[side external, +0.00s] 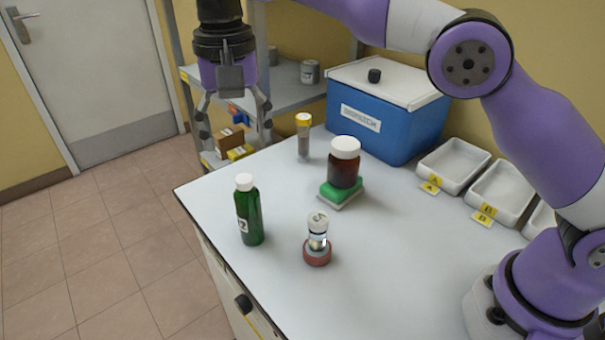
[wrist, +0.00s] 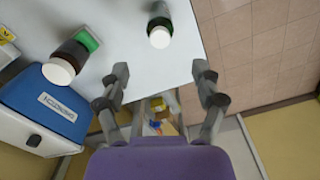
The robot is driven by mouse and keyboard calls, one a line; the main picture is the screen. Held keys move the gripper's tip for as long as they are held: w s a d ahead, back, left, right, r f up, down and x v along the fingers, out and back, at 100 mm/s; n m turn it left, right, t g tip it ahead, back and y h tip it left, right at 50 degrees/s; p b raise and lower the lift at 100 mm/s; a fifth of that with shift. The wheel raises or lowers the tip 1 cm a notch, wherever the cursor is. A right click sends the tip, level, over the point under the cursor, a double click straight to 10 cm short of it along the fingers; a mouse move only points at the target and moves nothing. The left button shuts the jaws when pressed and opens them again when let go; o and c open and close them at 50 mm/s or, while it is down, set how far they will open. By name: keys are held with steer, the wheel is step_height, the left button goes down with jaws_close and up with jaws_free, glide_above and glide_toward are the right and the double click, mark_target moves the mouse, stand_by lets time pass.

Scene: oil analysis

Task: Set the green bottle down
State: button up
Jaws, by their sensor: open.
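The green bottle (side external: 249,214) with a white cap and a label stands upright on the white table near its left edge. In the wrist view the bottle (wrist: 159,27) shows from above near the top, beyond the fingertips. My gripper (side external: 235,112) is open and empty, raised above the table's far left edge. It is apart from the bottle, farther back and higher. The wrist view shows the open gripper (wrist: 162,72) with nothing between its fingers.
A brown bottle (side external: 345,168) stands on a green block (side external: 340,194). A yellow-capped vial (side external: 304,140), a small jar on a red base (side external: 317,256), a blue cooler (side external: 375,125) and white trays (side external: 455,162) stand on the table (side external: 285,290). Shelves (side external: 285,97) are behind my gripper.

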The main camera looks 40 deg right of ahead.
steer(key=shift+d+r, duration=0.2)
steer(key=shift+r, duration=0.15)
steer(key=s+d+r+n+t, duration=0.1)
steer(key=s+d+r+t, duration=0.1)
steer(key=s+d, duration=0.3)
steer(key=s+d+r+n+t, duration=0.1)
steer(key=s+d+r, duration=0.15)
steer(key=d, duration=0.45)
steer(key=s+d+f+n+t, duration=0.2)
steer(key=s+d+f, duration=0.4)
steer(key=s, duration=0.4)
steer(key=shift+d+f+n+t, duration=0.3)
steer(key=shift+f, duration=0.25)
steer(key=shift+s, duration=0.1)
